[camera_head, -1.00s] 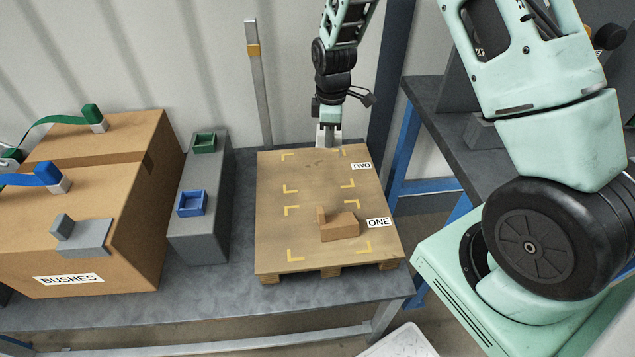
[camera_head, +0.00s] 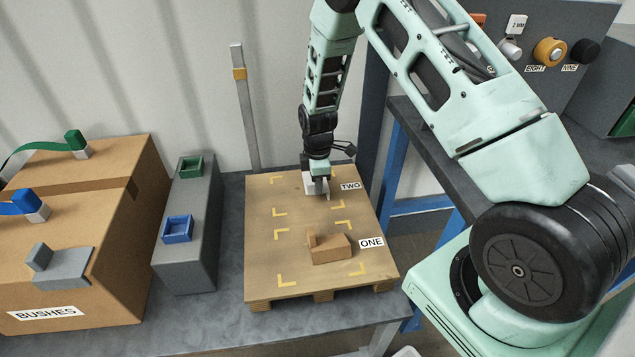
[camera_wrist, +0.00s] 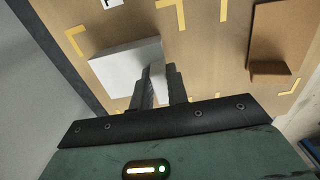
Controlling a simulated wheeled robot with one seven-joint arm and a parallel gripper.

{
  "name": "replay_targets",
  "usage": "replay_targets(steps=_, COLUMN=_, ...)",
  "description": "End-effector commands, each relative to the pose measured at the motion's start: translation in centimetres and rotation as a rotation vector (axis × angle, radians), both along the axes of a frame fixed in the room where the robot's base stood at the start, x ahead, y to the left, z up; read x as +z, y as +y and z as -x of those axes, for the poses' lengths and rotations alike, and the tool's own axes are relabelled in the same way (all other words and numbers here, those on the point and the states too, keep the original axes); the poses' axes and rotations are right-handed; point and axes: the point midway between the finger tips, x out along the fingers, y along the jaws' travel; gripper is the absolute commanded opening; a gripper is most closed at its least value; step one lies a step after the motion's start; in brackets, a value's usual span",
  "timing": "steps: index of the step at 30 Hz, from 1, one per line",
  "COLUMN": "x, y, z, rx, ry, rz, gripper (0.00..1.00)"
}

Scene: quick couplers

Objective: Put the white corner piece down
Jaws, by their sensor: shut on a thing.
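The white corner piece (camera_wrist: 120,66) is between the fingers of my gripper (camera_wrist: 160,78) in the wrist view. In the head view, my gripper (camera_head: 320,186) points down over the marked area labelled TWO, and the white piece (camera_head: 309,187) shows partly below it. My gripper is shut on the piece. The piece is over or on the wooden pallet (camera_head: 262,235); whether it touches the boards I cannot tell. The fingers hide part of it.
A brown corner piece (camera_head: 331,249) lies in the area labelled ONE, nearer the pallet's front. A grey block with a green tray (camera_head: 190,166) and a blue tray (camera_head: 177,229) stands left of the pallet. A cardboard box (camera_head: 100,240) labelled BUSHES is farther left.

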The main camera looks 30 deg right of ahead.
Motion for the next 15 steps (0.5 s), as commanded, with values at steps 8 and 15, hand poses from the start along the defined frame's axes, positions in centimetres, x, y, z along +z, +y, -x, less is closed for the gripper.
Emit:
replay_targets(steps=8, x=-0.14, y=-0.01, z=-0.06, rx=0.000, ry=-0.002, rz=0.001, gripper=0.00)
replay_targets(steps=15, x=-0.20, y=-0.01, z=-0.06, rx=0.000, ry=-0.002, rz=0.001, gripper=0.38)
